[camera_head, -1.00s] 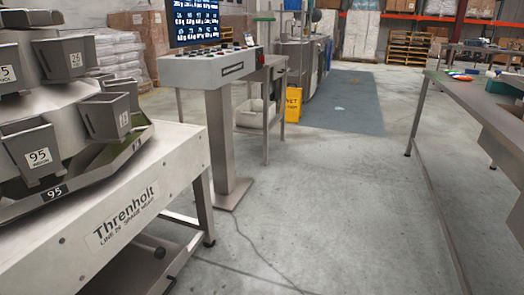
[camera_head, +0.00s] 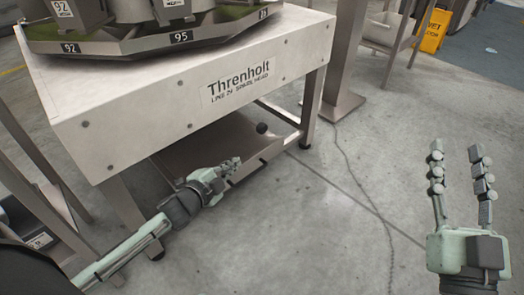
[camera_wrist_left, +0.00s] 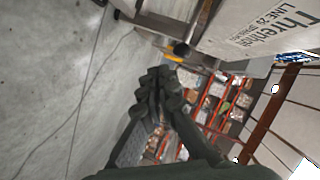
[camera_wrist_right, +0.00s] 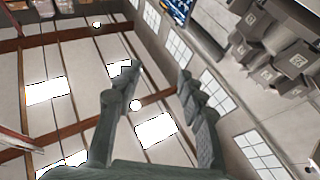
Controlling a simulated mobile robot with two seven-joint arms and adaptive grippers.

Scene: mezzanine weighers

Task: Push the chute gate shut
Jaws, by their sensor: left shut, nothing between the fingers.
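The chute gate appears to be the flat grey plate (camera_head: 205,145) low under the white Threnholt machine (camera_head: 190,95). A round black knob (camera_head: 262,128) stands at its right end. The knob also shows in the left wrist view (camera_wrist_left: 181,48). How far the gate stands open I cannot tell. My left gripper (camera_head: 234,163) is shut and empty, in front of the plate, left of and nearer than the knob; whether it touches the plate I cannot tell. My right gripper (camera_head: 458,153) is open and empty, out over bare floor at the right.
The machine's legs (camera_head: 313,100) frame the space around the plate. A grey pedestal (camera_head: 343,60) stands behind at the right, with a yellow sign (camera_head: 434,30) farther back. A metal frame (camera_head: 45,185) is at the left. The floor (camera_head: 330,220) in the middle is clear.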

